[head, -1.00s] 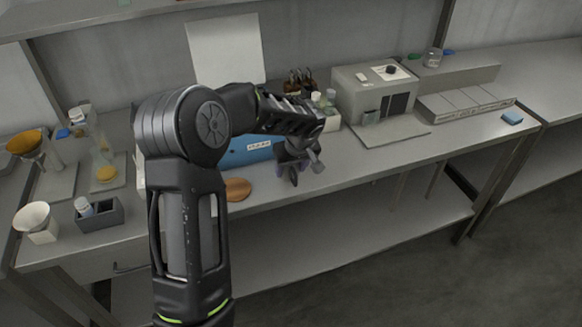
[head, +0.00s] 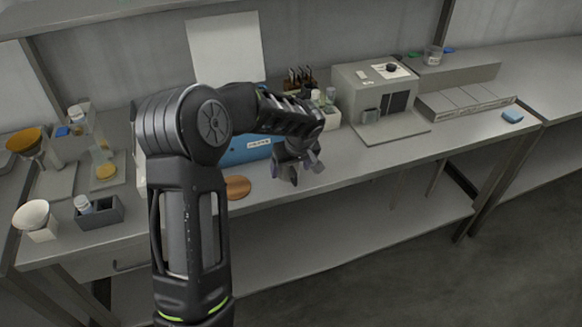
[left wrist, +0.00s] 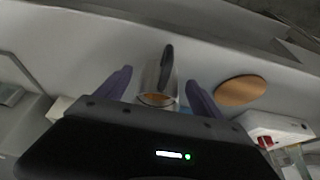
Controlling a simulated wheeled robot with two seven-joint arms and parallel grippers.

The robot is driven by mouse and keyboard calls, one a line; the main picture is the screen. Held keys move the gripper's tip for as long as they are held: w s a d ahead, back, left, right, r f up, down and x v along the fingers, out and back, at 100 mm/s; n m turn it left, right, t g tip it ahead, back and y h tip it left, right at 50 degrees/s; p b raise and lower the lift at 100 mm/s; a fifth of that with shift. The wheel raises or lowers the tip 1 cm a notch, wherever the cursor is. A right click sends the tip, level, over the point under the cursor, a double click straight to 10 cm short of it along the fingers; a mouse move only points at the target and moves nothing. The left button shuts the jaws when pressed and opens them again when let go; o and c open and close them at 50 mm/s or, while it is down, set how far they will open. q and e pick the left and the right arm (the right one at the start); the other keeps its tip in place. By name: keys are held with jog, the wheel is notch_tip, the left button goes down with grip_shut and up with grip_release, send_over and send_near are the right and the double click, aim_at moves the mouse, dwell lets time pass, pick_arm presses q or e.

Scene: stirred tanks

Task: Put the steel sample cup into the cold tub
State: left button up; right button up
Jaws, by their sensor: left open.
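The steel sample cup (left wrist: 157,88) shows in the left wrist view as a shiny metal cup with a dark handle and a tan-brown inside. It stands between the two purple fingertips of my left gripper (left wrist: 158,88), which is open with a gap on each side of the cup. In the head view my left gripper (head: 297,168) points down over the bench's front part, and I cannot make out the cup there. A blue box with a white label (head: 246,150), possibly the cold tub, is partly hidden behind my left arm. My right gripper is not in view.
A round wooden disc (head: 237,187) lies near the bench's front edge, left of the gripper. A grey instrument (head: 372,95) stands to the right on the bench. Funnels and a small dark box (head: 98,213) are at the left. Bench surface right of the gripper is clear.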

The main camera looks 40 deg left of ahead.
pick_arm(q)
jog(key=shift+r, duration=0.25)
jog(key=b+v, duration=0.1)
jog(key=v, duration=1)
jog(key=shift+r+b, duration=0.35)
jog(key=shift+s+d, duration=0.1)
jog(key=s+d+f+m+g+h, duration=0.1)
jog(key=s+d+f+m+h, duration=0.15)
jog(key=d+f, duration=0.75)
jog(key=s+d+f+m+h, duration=0.25)
jog(key=d+f, duration=0.55)
jog(key=f, duration=0.5)
jog(key=s+d+f+m+h, duration=0.1)
jog(key=s+d+f, duration=0.3)
jog(key=s, duration=0.3)
jog(key=s+d+f+m+h, duration=0.1)
jog(key=s+d+f, duration=0.3)
jog(key=s+f, duration=0.2)
jog(key=s+d+f+m+g+h, duration=0.1)
jog(key=s+d+f+m, duration=0.1)
jog(key=s+d+f, duration=0.2)
jog(key=s, duration=0.3)
jog(key=shift+s+d+f, duration=0.35)
jog(key=shift+f, duration=0.05)
